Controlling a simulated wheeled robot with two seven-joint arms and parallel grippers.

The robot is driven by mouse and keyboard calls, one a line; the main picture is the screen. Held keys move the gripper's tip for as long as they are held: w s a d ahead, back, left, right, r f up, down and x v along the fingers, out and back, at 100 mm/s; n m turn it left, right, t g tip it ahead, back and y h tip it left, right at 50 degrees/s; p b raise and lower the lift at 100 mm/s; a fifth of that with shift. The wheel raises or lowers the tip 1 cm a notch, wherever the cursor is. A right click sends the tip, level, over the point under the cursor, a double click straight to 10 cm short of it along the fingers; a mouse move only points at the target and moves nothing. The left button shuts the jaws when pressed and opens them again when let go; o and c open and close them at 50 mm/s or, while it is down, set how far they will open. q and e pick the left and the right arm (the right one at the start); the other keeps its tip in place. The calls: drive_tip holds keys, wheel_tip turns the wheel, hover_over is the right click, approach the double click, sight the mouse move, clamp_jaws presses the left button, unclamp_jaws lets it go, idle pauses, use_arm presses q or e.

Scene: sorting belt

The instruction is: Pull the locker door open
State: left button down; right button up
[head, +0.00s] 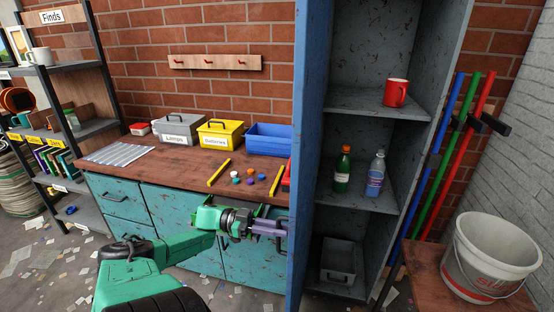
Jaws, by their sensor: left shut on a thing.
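The blue locker door (311,130) stands open, swung out toward me and seen nearly edge-on. The grey locker (365,102) behind it shows its inside. My left gripper (283,229), on a green arm, is at the left, outer side of the door at about mid-low height. Its jaws are shut on the door's handle, which is mostly hidden by the fingers. My right gripper is not in view.
The locker holds a red mug (396,93), a green bottle (342,170), a clear-blue bottle (375,176) and a grey bin (338,262). A wooden-topped workbench (180,167) stands left of the door. A white bucket (490,255) stands at the right.

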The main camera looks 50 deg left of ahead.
use_arm(q)
drive_tip(key=shift+s+a+f, duration=0.1)
drive_tip(key=shift+s+f, duration=0.1)
drive_tip(key=shift+f, duration=0.05)
drive_tip(key=c, duration=0.8)
unclamp_jaws()
drive_tip(key=shift+c, duration=0.2)
drive_tip(key=shift+w+a+r, duration=0.1)
